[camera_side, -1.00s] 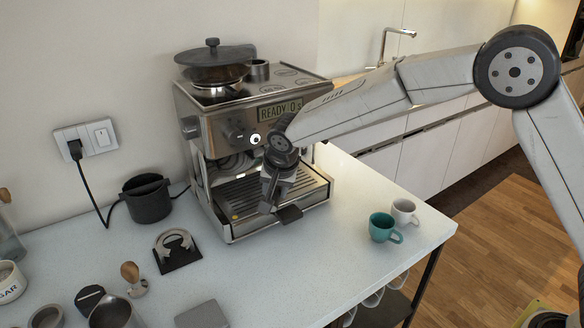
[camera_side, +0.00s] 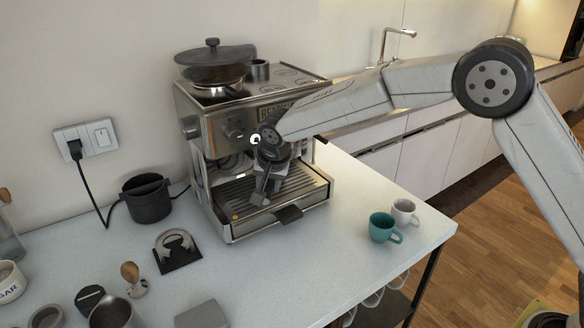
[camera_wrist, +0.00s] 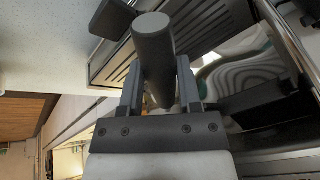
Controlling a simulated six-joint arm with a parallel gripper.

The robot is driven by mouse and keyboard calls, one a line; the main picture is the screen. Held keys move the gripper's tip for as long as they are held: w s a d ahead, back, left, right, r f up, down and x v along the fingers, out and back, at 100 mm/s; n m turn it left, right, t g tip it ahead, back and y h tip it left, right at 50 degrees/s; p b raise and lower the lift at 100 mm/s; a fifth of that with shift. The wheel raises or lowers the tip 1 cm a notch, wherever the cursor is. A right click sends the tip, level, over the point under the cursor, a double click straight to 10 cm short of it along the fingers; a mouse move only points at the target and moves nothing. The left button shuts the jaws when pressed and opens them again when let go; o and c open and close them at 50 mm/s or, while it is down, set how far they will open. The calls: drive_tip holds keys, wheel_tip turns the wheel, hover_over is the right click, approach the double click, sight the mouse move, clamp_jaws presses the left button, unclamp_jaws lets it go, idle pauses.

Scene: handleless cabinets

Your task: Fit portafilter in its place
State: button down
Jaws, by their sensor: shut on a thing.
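The espresso machine (camera_side: 205,125) stands at the back of the counter, with its slotted drip tray (camera_side: 235,195) in front. My gripper (camera_side: 264,190) is over the drip tray, low at the machine's front. In the wrist view my gripper (camera_wrist: 160,85) is shut on the portafilter's dark round handle (camera_wrist: 153,40), whose end points toward the top of the picture. The portafilter's head is hidden behind my gripper and wrist, so I cannot tell whether it touches the group head. The drip tray (camera_wrist: 185,30) lies behind the handle in the wrist view.
A dark tab (camera_side: 288,213) sticks out from the drip tray's front. A teal cup (camera_side: 381,228) and a white cup (camera_side: 403,211) stand at the right. A black knock box (camera_side: 148,200), a tamping stand (camera_side: 177,252) and a wooden-handled tamper (camera_side: 132,280) are at the left.

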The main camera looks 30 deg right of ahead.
drive_tip(key=shift+r, duration=1.35)
idle(2.5)
drive_tip(key=shift+s+d+n+y, duration=0.25)
drive_tip(key=shift+s+d+n, duration=0.15)
drive_tip(key=shift+d+n, duration=0.35)
drive_tip(key=shift+s+d+n+y, duration=0.25)
drive_tip(key=shift+s+d+n, duration=0.15)
drive_tip(key=shift+d+n, duration=0.3)
idle(2.7)
